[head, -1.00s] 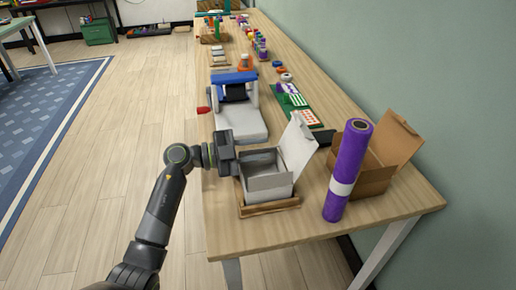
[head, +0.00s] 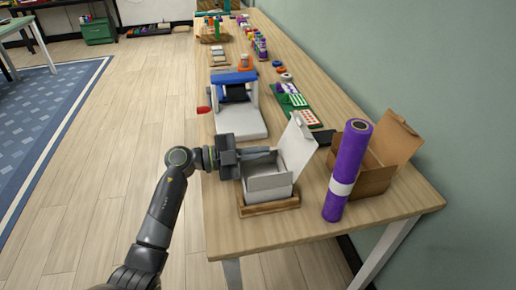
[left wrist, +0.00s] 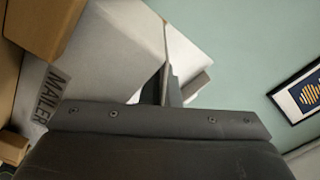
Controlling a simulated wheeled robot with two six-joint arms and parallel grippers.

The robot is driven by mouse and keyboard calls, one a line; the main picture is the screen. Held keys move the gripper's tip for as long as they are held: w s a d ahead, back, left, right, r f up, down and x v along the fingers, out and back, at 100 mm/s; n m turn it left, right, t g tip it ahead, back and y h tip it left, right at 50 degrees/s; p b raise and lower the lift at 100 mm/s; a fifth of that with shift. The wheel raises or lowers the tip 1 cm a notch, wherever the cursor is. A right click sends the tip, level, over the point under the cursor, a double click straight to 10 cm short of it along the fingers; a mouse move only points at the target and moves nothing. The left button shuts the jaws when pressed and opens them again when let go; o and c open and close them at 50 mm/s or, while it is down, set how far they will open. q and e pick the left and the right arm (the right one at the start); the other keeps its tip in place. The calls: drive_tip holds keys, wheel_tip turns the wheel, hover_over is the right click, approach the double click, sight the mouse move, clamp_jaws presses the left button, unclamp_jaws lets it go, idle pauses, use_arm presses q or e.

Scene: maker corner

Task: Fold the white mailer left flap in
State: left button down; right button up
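The white mailer (head: 268,187) is an open box in a wooden tray (head: 270,208) near the table's front end. Its lid (head: 298,148) stands up at the right. My left gripper (head: 268,151) comes from the left, with its fingers pointing right over the mailer's far left rim. The fingers look together. In the left wrist view the fingertips (left wrist: 167,84) are against or close to white card, and the mailer's printed side (left wrist: 105,50) shows. The left flap is mostly hidden by the gripper, so I cannot tell its angle or whether they touch. My right gripper is out of view.
A purple roll (head: 347,172) with a white band stands right of the mailer, in front of an open brown box (head: 378,174). A grey machine with a blue top (head: 234,78) is behind. Several small items line the table (head: 320,85) further back.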

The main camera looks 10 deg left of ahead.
use_arm(q)
drive_tip(key=shift+s+f+m, duration=0.1)
drive_tip(key=shift+f+m, duration=0.1)
drive_tip(key=shift+m, duration=0.2)
drive_tip(key=c, duration=1.7)
unclamp_jaws()
drive_tip(key=shift+f, duration=0.1)
